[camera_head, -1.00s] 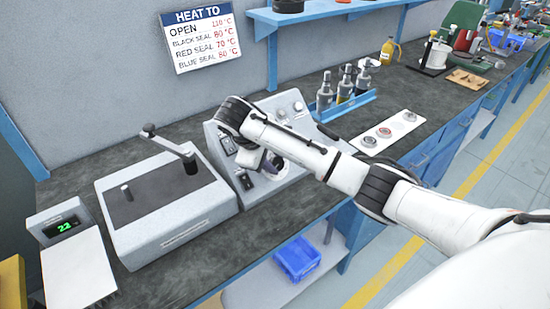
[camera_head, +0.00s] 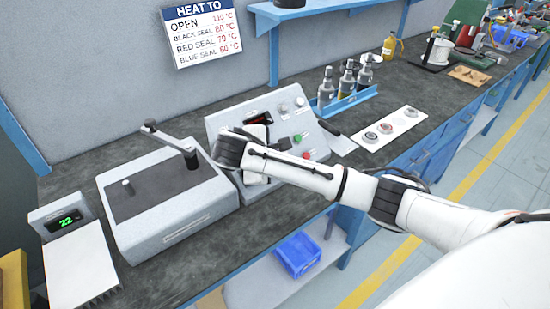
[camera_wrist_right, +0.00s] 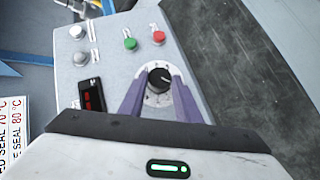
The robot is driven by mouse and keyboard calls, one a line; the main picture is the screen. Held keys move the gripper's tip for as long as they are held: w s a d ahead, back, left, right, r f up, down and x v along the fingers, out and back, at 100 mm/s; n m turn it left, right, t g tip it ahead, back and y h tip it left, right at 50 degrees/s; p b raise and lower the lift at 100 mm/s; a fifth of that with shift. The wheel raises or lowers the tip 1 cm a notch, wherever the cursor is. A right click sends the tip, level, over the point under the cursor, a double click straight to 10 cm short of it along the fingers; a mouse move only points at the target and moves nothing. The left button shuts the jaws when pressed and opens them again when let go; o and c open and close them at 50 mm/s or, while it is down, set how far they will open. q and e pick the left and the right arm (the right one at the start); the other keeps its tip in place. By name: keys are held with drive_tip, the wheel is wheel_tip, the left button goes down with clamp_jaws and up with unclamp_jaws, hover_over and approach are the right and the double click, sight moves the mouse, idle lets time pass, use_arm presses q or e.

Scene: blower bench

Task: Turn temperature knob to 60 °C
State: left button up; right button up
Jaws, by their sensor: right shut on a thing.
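The temperature knob (camera_wrist_right: 159,77) is black, with a white mark, on a round white dial (camera_wrist_right: 150,98) with small markings that I cannot read. In the right wrist view my right gripper (camera_wrist_right: 158,84) has its purple fingers on either side of the knob and is shut on it. In the head view my right arm (camera_head: 300,172) reaches in from the right to the control box (camera_head: 226,122) and hides the knob and fingers. A dark display with red digits (camera_wrist_right: 92,95) sits beside the dial; its value is unreadable. My left gripper is not in view.
A green button (camera_wrist_right: 130,45) and a red button (camera_wrist_right: 159,37) are close to the knob. A grey press with a lever (camera_head: 170,215) stands left of the box. Bottles (camera_head: 346,85) and a white strip with discs (camera_head: 390,130) lie right. A heat sign (camera_head: 203,35) hangs behind.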

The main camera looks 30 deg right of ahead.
drive_tip(key=shift+s+d+f, duration=0.1)
drive_tip(key=shift+f, duration=0.05)
drive_tip(key=o, duration=1.1)
drive_tip(key=shift+c, duration=0.2)
drive_tip(key=v, duration=1)
